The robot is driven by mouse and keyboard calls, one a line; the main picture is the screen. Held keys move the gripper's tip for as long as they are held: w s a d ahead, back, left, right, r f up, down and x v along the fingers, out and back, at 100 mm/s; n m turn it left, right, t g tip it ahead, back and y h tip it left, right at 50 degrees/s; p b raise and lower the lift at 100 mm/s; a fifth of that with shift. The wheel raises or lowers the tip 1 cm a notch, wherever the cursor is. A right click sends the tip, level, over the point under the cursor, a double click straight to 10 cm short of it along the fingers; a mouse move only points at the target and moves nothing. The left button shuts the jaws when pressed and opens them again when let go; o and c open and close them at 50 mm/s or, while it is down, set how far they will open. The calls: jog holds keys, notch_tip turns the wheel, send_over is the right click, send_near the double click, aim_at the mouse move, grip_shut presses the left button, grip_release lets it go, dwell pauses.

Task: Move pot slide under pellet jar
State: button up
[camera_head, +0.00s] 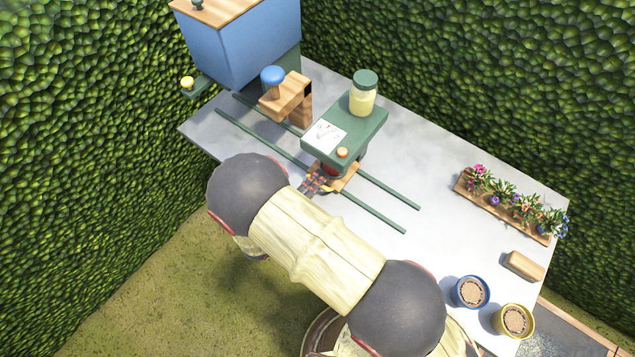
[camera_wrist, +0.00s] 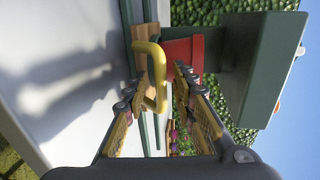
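The wooden pot slide (camera_head: 347,178) sits on two green rails on the table, under the front of the green dispenser. In the wrist view the slide (camera_wrist: 144,15) carries a yellow loop handle (camera_wrist: 155,90). A red pot (camera_wrist: 183,57) stands on it, mostly hidden in the head view. The pellet jar (camera_head: 362,98), pale with a green lid, stands on top of the green dispenser (camera_head: 368,128). My gripper (camera_head: 322,182) is at the slide's near end. In the wrist view its fingers are apart on either side of the handle, with gaps visible; contact is unclear.
A wooden post with a blue knob (camera_head: 272,75) and a blue bin (camera_head: 240,40) stand toward the upper left. A flower planter (camera_head: 505,205), a wooden block (camera_head: 524,265), a blue pot (camera_head: 471,292) and a yellow pot (camera_head: 514,320) are at the right. The rails' right end (camera_head: 385,215) is clear.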

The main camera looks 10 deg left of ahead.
jog(key=shift+s, duration=0.1)
jog(key=v, duration=1.2)
jog(key=shift+f, duration=0.1)
